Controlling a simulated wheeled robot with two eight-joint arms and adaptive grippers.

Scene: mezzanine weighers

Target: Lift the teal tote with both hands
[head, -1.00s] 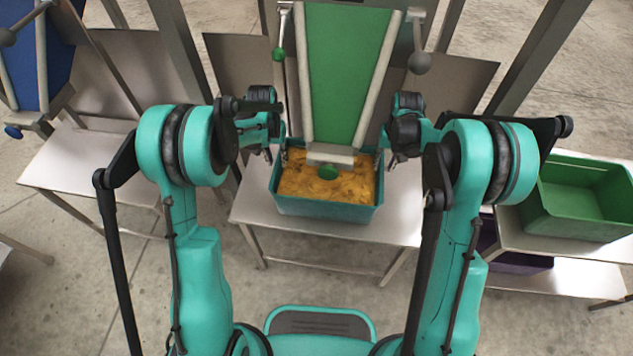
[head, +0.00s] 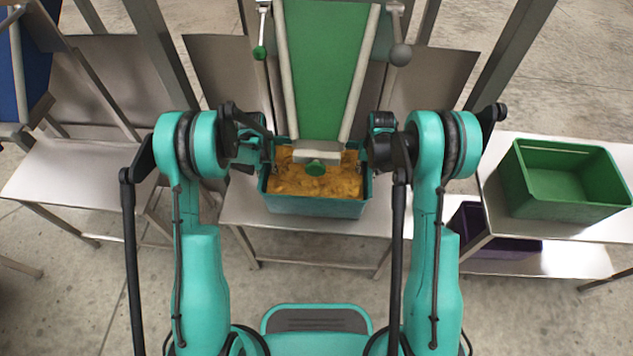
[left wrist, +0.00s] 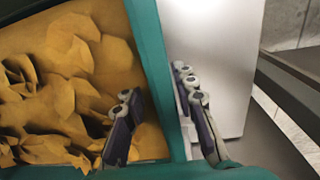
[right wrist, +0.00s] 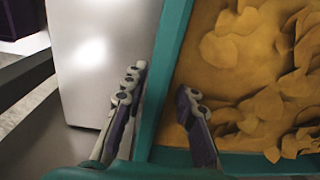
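The teal tote (head: 315,207), filled with yellow-orange flakes (head: 300,180), stands upright on a metal table below a green chute. My left gripper (head: 268,163) is at its left wall, and my right gripper (head: 364,163) at its right wall. In the left wrist view, the left gripper's fingers (left wrist: 157,88) straddle the wall, one inside over the flakes and one outside, with gaps showing. In the right wrist view, the right gripper's fingers (right wrist: 159,84) straddle the opposite wall the same way, apart. Both look open. The tote's far rim is partly hidden under the chute.
The metal table (head: 240,205) has bare room at left. A green crate (head: 565,205) stands on a table at right, with a purple crate (head: 480,235) below.

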